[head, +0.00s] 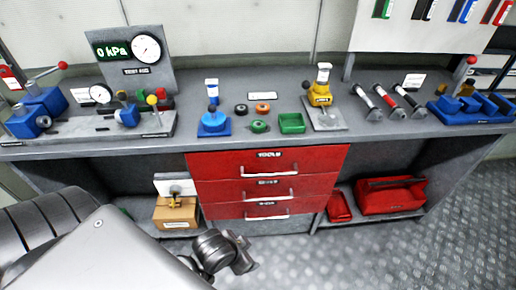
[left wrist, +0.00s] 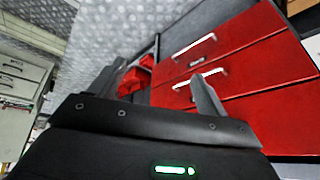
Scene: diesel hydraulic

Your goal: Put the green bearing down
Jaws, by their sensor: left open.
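The green bearing (head: 259,126) is a small green ring that lies on the grey workbench, just left of a green tray (head: 291,123). It is outside the tray and nothing holds it. My left gripper (head: 240,262) is low in front of the red drawers, below the bench top and well away from the bearing. In the left wrist view its two fingers (left wrist: 155,85) are apart with nothing between them, and the bearing does not show there. My right gripper is in neither view.
A black ring (head: 241,109) and an orange ring (head: 263,108) lie behind the bearing. A blue press-like stand (head: 214,123) is to the left and a yellow device (head: 320,94) to the right. Red drawers (head: 268,180) are below, with a red toolbox (head: 390,195) on a low shelf.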

